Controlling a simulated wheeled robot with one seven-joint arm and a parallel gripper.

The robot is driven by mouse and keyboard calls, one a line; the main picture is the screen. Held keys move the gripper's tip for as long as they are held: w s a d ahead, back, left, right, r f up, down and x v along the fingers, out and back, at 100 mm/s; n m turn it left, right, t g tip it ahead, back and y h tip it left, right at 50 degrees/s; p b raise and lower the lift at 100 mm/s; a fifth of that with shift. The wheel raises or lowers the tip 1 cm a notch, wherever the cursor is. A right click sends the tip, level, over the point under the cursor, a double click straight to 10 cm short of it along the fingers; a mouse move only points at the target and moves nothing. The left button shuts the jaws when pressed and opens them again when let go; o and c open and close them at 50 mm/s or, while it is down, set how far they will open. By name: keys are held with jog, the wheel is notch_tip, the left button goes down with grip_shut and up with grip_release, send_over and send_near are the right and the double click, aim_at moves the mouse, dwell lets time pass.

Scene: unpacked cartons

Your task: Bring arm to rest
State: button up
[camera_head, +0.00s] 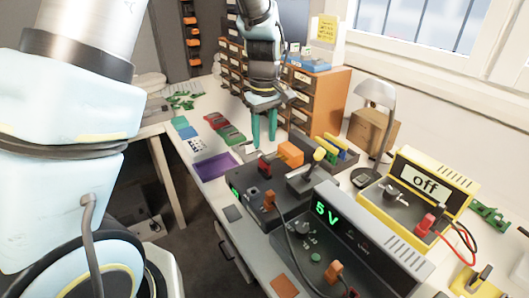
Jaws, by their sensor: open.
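My gripper (264,141) hangs from the top middle of the head view with its two teal fingers pointing down. The fingers stand a little apart, and nothing shows between them. It is over the far part of the workbench (190,160), in front of the wooden drawer cabinet (325,98) and beyond the dark device with an orange block (290,153). I cannot tell how high the fingertips are above the bench. A large pale blue link of my arm covers the left of the view.
A power supply reading "5 V" (345,235) and a yellow unit reading "off" (425,182) stand at the right, with cables. A desk lamp (375,95) stands behind them. Red and green boards (222,127) and a purple tray (213,167) lie left of the gripper.

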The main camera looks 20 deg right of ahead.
jog(key=w+a+r+m, duration=0.1)
jog(key=a+r, duration=0.1)
jog(key=a, duration=0.6)
jog(key=w+a+r, duration=0.1)
jog(key=a+r, duration=0.1)
jog(key=a, duration=0.7)
jog(key=s+a+m+t, duration=0.1)
jog(key=s+a, duration=0.5)
jog(key=a, duration=0.7)
jog(key=shift+f+m+t, duration=0.3)
jog(key=shift+m, duration=0.4)
jog(key=shift+a, duration=0.1)
jog(key=shift+c, duration=0.2)
